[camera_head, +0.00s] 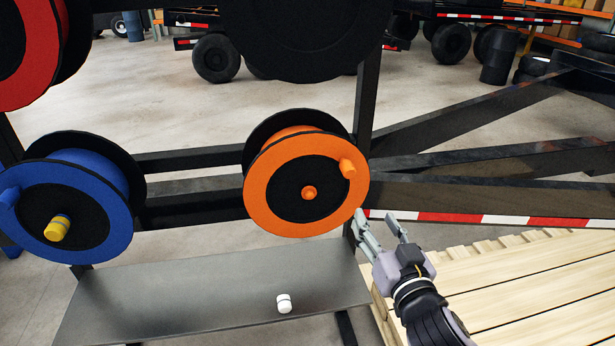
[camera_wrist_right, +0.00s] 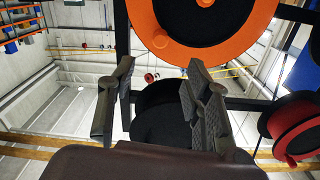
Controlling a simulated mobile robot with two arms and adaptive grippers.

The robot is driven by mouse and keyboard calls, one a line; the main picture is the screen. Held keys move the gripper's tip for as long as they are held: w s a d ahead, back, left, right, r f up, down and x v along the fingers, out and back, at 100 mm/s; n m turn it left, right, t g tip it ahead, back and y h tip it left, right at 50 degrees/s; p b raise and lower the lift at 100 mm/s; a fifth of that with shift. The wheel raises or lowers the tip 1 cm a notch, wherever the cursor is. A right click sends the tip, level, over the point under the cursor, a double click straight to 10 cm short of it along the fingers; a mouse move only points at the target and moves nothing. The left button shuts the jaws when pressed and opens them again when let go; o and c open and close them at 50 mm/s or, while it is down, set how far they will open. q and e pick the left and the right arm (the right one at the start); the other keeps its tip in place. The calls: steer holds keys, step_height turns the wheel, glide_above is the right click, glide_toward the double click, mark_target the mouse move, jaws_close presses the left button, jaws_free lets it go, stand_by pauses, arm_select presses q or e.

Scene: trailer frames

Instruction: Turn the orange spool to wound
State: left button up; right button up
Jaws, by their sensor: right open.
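The orange spool (camera_head: 271,205) is mounted on the dark frame in the middle of the head view. It has an orange ring face, a black inner disc with a small orange hub (camera_head: 309,193), and an orange crank knob (camera_head: 347,168) at its upper right. My right gripper (camera_head: 379,215) is open and empty, just right of and below the spool's lower right rim, apart from the knob. In the right wrist view the open fingers (camera_wrist_right: 161,72) show below the orange spool (camera_wrist_right: 232,50), with its knob (camera_wrist_right: 160,38) above them. My left gripper is not in view.
A blue spool (camera_head: 120,215) is at left, a red spool (camera_head: 25,60) at upper left and a black spool (camera_head: 300,35) above. A metal shelf (camera_head: 190,295) below holds a small white cylinder (camera_head: 284,303). A wooden slatted platform (camera_head: 530,275) stands at lower right.

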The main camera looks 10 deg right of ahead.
steer(key=r, duration=0.1)
steer(key=p, duration=0.2)
glide_toward(351, 174)
steer(key=w+p, duration=0.1)
steer(key=w, duration=1)
steer(key=shift+w+a+p, duration=0.1)
steer(key=shift+a+p, duration=0.1)
steer(key=shift+p, duration=0.2)
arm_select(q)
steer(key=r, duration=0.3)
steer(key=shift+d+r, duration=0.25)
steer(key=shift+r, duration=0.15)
arm_select(e)
steer(key=shift+f, duration=0.1)
steer(key=shift+c, duration=0.5)
jaws_close()
